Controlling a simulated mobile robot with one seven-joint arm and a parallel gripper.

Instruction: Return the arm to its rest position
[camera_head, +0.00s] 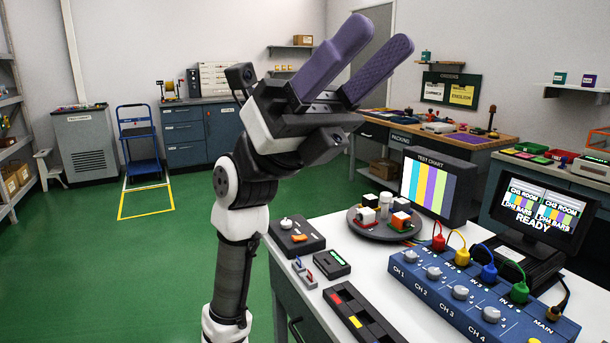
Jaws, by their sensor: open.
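My gripper (378,52) is raised high in the middle of the head view, above and behind the left part of the white bench. Its two purple fingers point up and to the right, with a clear gap between them. Nothing is between the fingers, and they touch nothing. My arm (237,225) rises from the bottom of the view at the left edge of the bench, folded at a dark joint below the wrist. The lower part of the arm is cut off by the frame.
The white bench (310,312) holds a blue channel box (455,290) with coloured plugs, a round dark turntable (365,228) with small blocks, a test chart screen (435,185) and a monitor (540,213). Green floor (60,270) is open at left, near a blue cart (138,140).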

